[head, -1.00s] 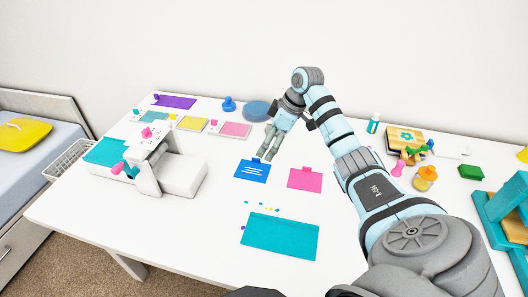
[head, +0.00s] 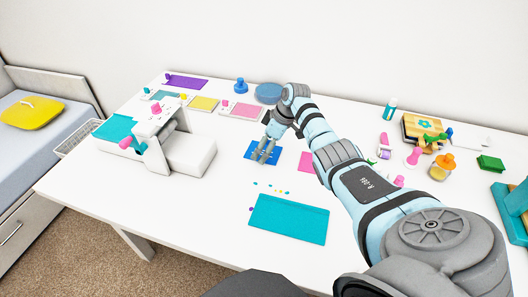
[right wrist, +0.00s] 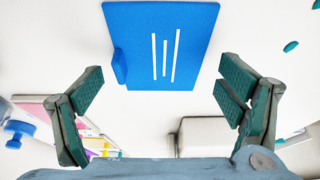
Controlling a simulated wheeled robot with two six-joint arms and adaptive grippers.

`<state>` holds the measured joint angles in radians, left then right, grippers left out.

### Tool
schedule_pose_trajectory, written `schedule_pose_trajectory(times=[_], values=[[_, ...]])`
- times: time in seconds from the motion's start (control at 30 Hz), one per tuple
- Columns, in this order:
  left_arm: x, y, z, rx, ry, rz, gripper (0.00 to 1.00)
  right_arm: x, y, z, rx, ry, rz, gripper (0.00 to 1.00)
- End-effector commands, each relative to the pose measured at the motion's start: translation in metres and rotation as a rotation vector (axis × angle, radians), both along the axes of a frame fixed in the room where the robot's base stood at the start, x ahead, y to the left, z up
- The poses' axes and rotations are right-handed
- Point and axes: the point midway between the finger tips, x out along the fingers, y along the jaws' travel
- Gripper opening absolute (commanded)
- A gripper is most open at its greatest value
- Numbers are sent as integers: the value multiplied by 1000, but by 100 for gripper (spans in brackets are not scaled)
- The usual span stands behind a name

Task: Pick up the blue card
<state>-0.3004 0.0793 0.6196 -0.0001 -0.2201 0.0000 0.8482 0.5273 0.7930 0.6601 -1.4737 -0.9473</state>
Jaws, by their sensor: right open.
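The blue card (head: 256,150) lies flat on the white table, partly covered by my right gripper in the head view. In the right wrist view the blue card (right wrist: 150,45) shows whole at the top, with three white lines and a small tab on its left edge. My right gripper (head: 262,158) hangs over the card with its fingers pointing down. In the right wrist view the right gripper (right wrist: 162,92) is open and empty, its fingers wide apart, with the card beyond and between them. My left gripper is not in view.
A pink card (head: 305,161) lies right of the blue card. A teal mat (head: 290,219) with small scraps beside it lies in front. A white machine (head: 185,152) with pink knobs stands left. Bottles and craft items crowd the right side. The table's front left is clear.

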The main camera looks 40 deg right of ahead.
Motion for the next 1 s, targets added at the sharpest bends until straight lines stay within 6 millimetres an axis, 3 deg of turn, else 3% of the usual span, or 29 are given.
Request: schedule_pose_trajectory(times=[0.03,0.3,1.0], values=[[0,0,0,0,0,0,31,0,0,0,0,0,0,73],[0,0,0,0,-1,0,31,0,0,0,1,2,-1,33],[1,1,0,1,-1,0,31,-2,1,-3,2,8,0,5]])
